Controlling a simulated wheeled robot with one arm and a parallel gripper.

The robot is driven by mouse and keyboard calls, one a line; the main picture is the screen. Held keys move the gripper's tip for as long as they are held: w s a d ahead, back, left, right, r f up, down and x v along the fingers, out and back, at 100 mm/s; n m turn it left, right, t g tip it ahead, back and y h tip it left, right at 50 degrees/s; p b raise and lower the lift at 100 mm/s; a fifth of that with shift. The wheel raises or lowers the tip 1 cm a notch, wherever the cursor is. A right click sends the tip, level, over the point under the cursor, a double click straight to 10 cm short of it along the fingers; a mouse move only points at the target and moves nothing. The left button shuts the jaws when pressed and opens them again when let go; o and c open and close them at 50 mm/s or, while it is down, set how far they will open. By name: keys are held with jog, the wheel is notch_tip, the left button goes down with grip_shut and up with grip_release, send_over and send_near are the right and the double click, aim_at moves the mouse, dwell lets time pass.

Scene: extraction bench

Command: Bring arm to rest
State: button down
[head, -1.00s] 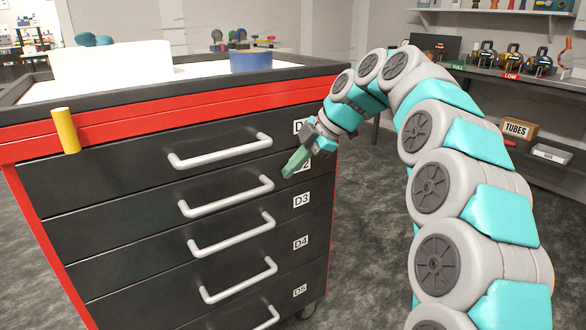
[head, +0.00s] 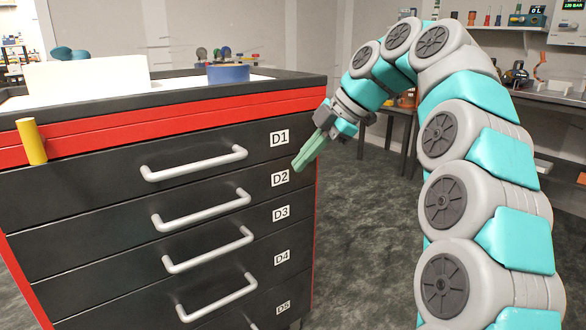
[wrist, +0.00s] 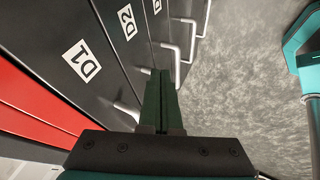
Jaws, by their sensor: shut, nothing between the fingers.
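My gripper (head: 298,167) is at the right front corner of the red and black drawer cabinet (head: 95,217), level with the D2 label (head: 280,178) in the head view. Its green fingers are closed together and point down and to the left. In the wrist view the fingers (wrist: 161,72) also lie together with nothing between them. The drawer handles (wrist: 126,108) show just beyond and beside the fingers there. I cannot tell the exact gap to the drawer fronts. My arm curves up on the right side of the head view.
The drawers all look shut, with silver handles (head: 196,164) sticking out. A shelf and a bench (head: 550,97) stand at the back right. Grey floor (head: 365,220) is open between.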

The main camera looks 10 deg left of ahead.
jog(key=s+d+f+m+h+p, duration=0.2)
jog(key=s+d+f+m, duration=0.5)
jog(key=s, duration=0.5)
jog(key=s+d+f+m+g+h+p, duration=0.1)
jog(key=s+d+f+m+h+p, duration=0.1)
jog(key=s+d+f+m, duration=0.5)
jog(key=s+d+f+m+g+h+p, duration=0.1)
jog(key=s+d+f+m+h+p, duration=0.1)
jog(key=s+d+f+m, duration=0.5)
jog(key=s+d+m+h, duration=0.1)
jog(key=s+d+m, duration=0.4)
jog(key=s, duration=0.6)
jog(key=shift+d+m, duration=0.2)
jog(key=shift+m, duration=0.1)
jog(key=shift+s, duration=0.1)
